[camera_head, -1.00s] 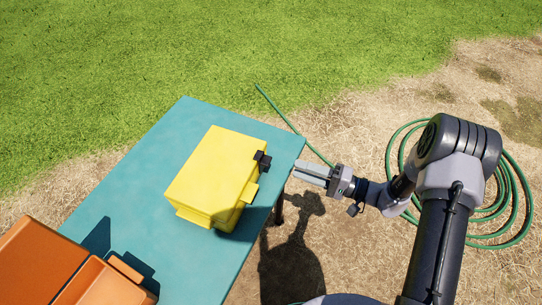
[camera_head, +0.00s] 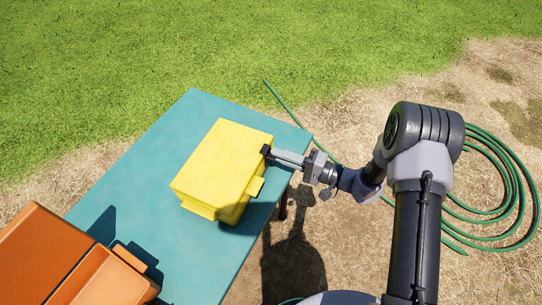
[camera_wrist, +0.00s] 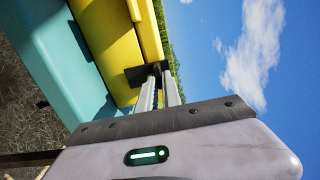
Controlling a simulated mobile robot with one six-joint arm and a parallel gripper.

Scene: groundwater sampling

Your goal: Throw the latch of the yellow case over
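The yellow case (camera_head: 220,165) stands closed on the teal table. Its black latch (camera_head: 265,150) is on the side facing my arm, near the far right corner. My gripper (camera_head: 275,154) reaches the latch from the right. In the wrist view the two fingers (camera_wrist: 160,76) lie close together with a narrow gap, and part of the black latch (camera_wrist: 137,76) shows between their tips. The fingers look shut on the latch. The fingertips partly hide it. A yellow tab (camera_head: 255,187) sticks out on the same side, nearer to me.
The teal table (camera_head: 180,125) has bare room left of and behind the case. A green hose (camera_head: 510,190) lies coiled on the ground at right, beyond my arm.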

